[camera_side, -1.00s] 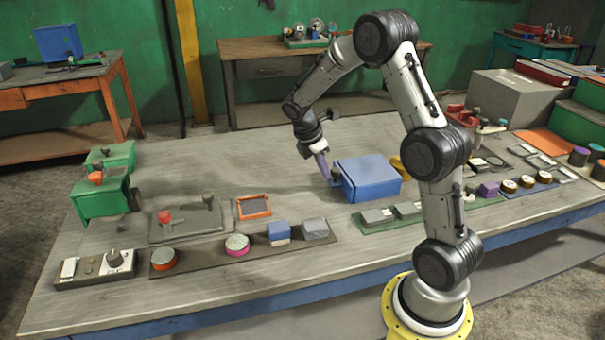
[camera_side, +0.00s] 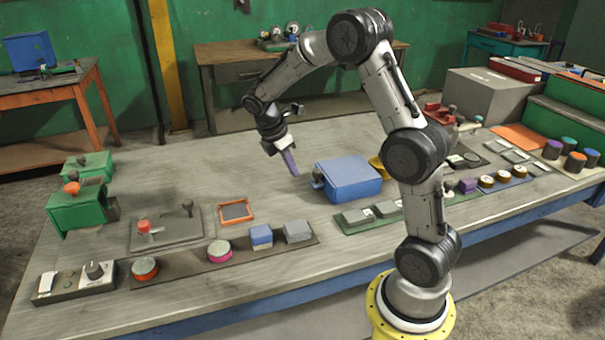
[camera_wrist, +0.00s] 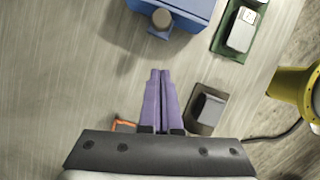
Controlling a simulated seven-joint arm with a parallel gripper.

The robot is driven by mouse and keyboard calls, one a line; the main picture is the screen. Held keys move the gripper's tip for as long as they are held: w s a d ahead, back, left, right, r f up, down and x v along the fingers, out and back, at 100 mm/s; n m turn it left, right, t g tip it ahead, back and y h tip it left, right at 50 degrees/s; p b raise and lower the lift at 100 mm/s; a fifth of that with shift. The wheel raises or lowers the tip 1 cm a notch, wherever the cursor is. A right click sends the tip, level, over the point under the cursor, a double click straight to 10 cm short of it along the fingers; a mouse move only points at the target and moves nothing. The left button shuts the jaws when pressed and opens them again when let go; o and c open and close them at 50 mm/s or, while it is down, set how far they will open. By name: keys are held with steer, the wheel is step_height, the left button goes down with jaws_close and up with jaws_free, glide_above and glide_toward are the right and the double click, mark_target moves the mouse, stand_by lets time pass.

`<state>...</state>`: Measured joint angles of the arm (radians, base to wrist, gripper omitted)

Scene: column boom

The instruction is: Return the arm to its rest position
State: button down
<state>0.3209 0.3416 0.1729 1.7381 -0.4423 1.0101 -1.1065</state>
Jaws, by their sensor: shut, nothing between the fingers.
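My gripper (camera_side: 292,170) is shut and empty, its purple fingers pressed together and pointing down over the bench. It is left of the blue box (camera_side: 348,178), apart from it, and appears to be above the bench top (camera_side: 150,275). In the wrist view my gripper (camera_wrist: 160,74) also shows with its two purple fingers side by side and nothing between them. The blue box (camera_wrist: 185,8) with its round knob (camera_wrist: 161,19) is beyond the fingertips at the top there.
An orange-rimmed tray (camera_side: 236,212), a grey lever plate (camera_side: 165,228) and green boxes (camera_side: 80,200) lie to the left. A dark strip (camera_side: 190,262) with several blocks and discs runs along the front. Bare bench surrounds my gripper on the left and behind.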

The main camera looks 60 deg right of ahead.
steer(key=s+a+r+t, duration=0.1)
steer(key=a+r, duration=0.2)
steer(key=r, duration=0.4)
steer(key=a+r+t, duration=0.1)
steer(key=a+r, duration=0.3)
steer(key=r, duration=0.3)
steer(key=s+a+r+m+t, duration=0.1)
steer(key=s+a+r+t, duration=0.2)
steer(key=s+a, duration=0.3)
steer(key=s+a+f+m+t+y, duration=0.2)
steer(key=s+a+f+m, duration=0.3)
steer(key=s+m, duration=0.6)
steer(key=shift+s+a+f+t+y, duration=0.2)
steer(key=shift+s+a+t+y, duration=0.2)
steer(key=shift+s+a+y, duration=0.65)
steer(key=shift+w+a, duration=0.15)
steer(key=shift+w, duration=0.1)
